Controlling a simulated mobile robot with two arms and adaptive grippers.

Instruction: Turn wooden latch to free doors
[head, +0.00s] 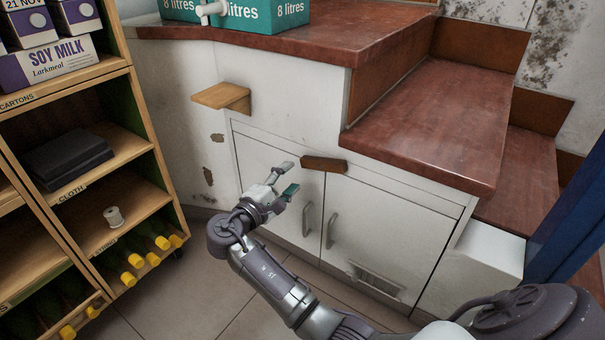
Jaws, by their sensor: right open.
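The wooden latch (324,164) is a small dark-brown block at the top of the seam between two white cupboard doors. It lies roughly crosswise, slightly tilted, over both doors. The left door (262,165) and the right door (385,230) are closed, each with a grey handle beside the seam. My right gripper (285,178) is open and empty in front of the left door, just left of and a little below the latch. I cannot tell how far it stands off the door. My left gripper is not in view.
A small wooden ledge (222,96) juts from the wall above the left door. Red-brown steps (430,120) overhang at the right. A wooden shelf unit (95,90) with cartons, cloth, string and yellow-capped bottles stands at left. The tiled floor (185,285) looks clear.

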